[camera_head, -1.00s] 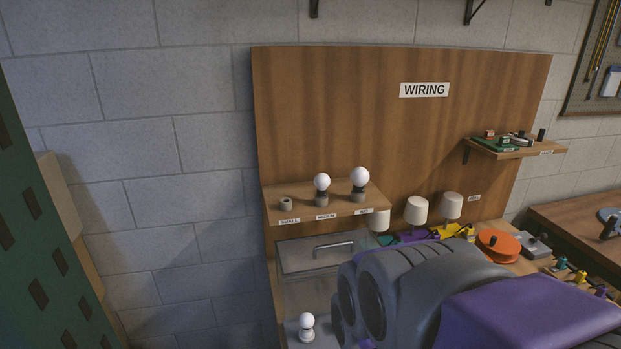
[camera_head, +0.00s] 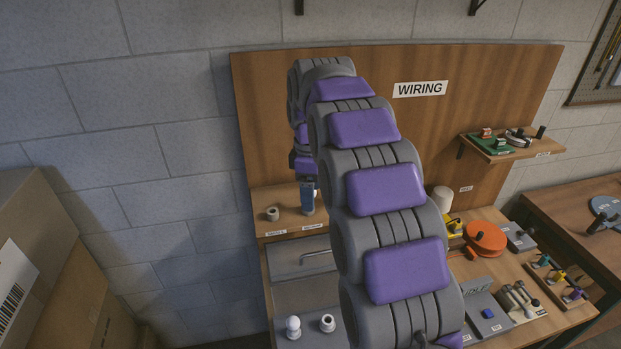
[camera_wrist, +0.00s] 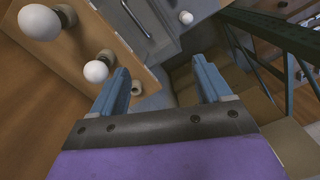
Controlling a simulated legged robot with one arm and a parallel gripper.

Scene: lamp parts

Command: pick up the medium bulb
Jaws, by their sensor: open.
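The medium bulb (camera_wrist: 96,70) is a white globe in a grey socket on the small wooden shelf (camera_wrist: 125,52). In the wrist view it is just left of my gripper's left finger, outside the gap between the fingers. My gripper (camera_wrist: 162,64) is open with nothing between its fingers. I cannot tell whether the left finger touches the bulb. In the head view my gripper (camera_head: 308,195) is over the shelf at the medium label (camera_head: 312,226), and the bulb there is mostly or wholly hidden.
The larger bulb (camera_wrist: 40,22) stands farther left in the wrist view; my arm hides it in the head view. The empty small socket (camera_head: 272,213) is left of my gripper. The wooden backboard (camera_head: 270,120) rises behind.

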